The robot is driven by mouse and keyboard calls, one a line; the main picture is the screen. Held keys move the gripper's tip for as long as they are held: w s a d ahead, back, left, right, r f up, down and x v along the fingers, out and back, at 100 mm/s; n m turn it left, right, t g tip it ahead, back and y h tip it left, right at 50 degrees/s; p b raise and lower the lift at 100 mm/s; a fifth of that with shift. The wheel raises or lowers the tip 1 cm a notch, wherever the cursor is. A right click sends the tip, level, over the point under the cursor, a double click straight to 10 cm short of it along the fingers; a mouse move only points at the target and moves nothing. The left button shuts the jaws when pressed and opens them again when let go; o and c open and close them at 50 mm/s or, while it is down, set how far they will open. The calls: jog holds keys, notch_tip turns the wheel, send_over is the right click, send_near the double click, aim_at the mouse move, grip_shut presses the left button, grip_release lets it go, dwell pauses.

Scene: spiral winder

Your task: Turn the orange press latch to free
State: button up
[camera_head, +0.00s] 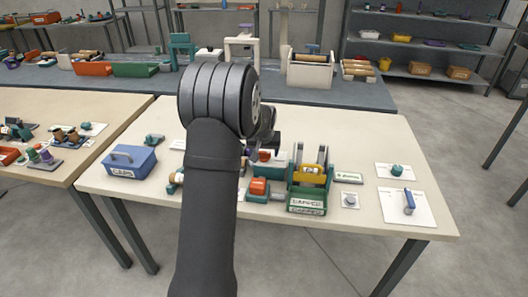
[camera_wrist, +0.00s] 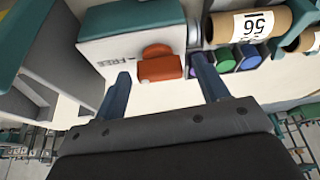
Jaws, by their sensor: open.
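The orange latch (camera_wrist: 160,66) shows in the wrist view on the front of a teal-topped pale block (camera_wrist: 135,45), with an upper rounded part and a lower block-like part. The word FREE is printed on the block to the latch's left. My gripper (camera_wrist: 161,68) is open, one blue finger on each side of the latch in the picture. I cannot tell whether either finger touches it. In the head view my arm hides most of the gripper, and two orange-red parts (camera_head: 265,156) and (camera_head: 258,187) show beside it; I cannot tell which is the latch.
In the head view a teal frame (camera_head: 325,178), a green bin (camera_head: 306,207) and a blue box (camera_head: 130,165) stand on the table (camera_head: 360,130). The table's back right is clear.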

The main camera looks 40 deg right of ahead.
jog(key=c, duration=1)
jog(key=shift+m, duration=0.7)
jog(key=shift+h, duration=0.3)
jog(key=o, duration=1)
jog(key=v, duration=1.7)
jog(key=shift+w+r+g, duration=0.3)
jog(key=shift+w, duration=0.05)
